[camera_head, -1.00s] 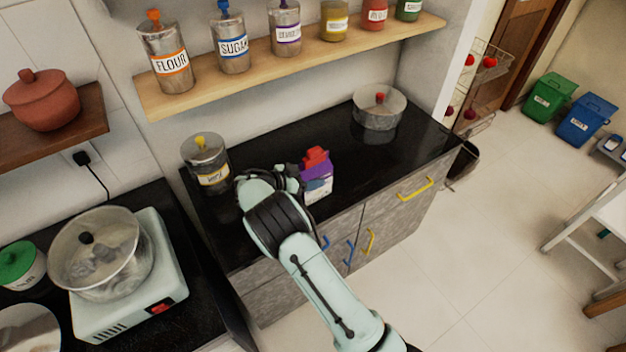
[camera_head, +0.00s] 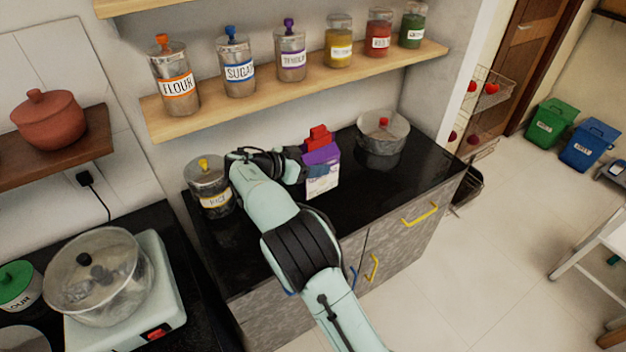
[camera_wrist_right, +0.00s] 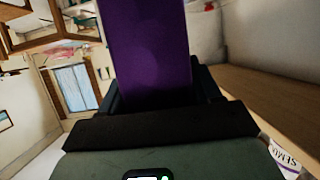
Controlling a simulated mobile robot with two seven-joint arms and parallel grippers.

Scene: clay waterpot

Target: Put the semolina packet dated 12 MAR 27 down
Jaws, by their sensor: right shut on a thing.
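A purple and white packet (camera_head: 321,172) with a red clip-like top shows in the head view, in front of the dark counter. Its date is too small to read. My right gripper (camera_head: 299,164) is shut on it from the left side. In the right wrist view the purple side of the packet (camera_wrist_right: 150,45) stands between the fingers (camera_wrist_right: 160,100). The packet looks upright, apparently above the counter; a gap beneath it is hard to judge. My left gripper is not in view.
The black counter (camera_head: 360,200) holds a yellow-knobbed jar (camera_head: 208,188) at left and a lidded pot (camera_head: 382,140) at right. Bare counter lies between packet and pot. A wooden shelf (camera_head: 300,95) with several labelled jars hangs above. A hob with a pot (camera_head: 98,275) stands at lower left.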

